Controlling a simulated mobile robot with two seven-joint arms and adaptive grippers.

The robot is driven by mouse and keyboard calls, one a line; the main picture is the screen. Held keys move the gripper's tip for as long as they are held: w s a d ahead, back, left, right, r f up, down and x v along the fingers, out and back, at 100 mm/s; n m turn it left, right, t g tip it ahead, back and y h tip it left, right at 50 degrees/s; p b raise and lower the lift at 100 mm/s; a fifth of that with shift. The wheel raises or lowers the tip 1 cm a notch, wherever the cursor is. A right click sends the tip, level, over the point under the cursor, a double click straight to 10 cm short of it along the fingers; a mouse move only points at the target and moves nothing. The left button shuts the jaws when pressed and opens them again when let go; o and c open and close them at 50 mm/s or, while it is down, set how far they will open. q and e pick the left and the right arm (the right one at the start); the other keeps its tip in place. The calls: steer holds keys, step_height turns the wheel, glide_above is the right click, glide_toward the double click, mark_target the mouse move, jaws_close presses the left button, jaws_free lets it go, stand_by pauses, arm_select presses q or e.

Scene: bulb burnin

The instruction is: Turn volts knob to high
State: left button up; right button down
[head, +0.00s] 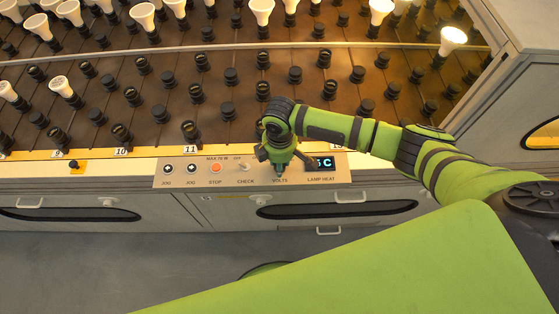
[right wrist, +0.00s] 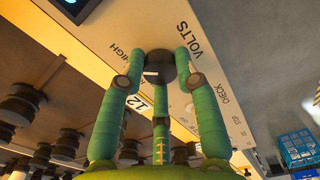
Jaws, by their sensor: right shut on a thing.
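The control panel (head: 200,180) is on the front ledge in the head view, with the label VOLTS below my right gripper (head: 278,168). The gripper hides the knob there. In the right wrist view the volts knob (right wrist: 160,64) is a dark round knob with a short white mark on its left part, on the side of the word HIGH. The three green fingers of my right gripper (right wrist: 160,82) stand around it, closed on it. I cannot tell the knob's exact setting. My left gripper is not in view.
A lit display (head: 323,163) is just right. Behind is a rack of dark sockets, some with bulbs; one bulb (head: 453,37) glows. A blue crate (right wrist: 298,148) stands on the floor.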

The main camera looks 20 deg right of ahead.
steer(key=shift+d+f, duration=0.1)
steer(key=shift+d, duration=0.05)
steer(key=c, duration=0.9)
jaws_free()
steer(key=shift+r, duration=0.6)
step_height(320, 180, up, 11)
steer(key=shift+f, duration=0.1)
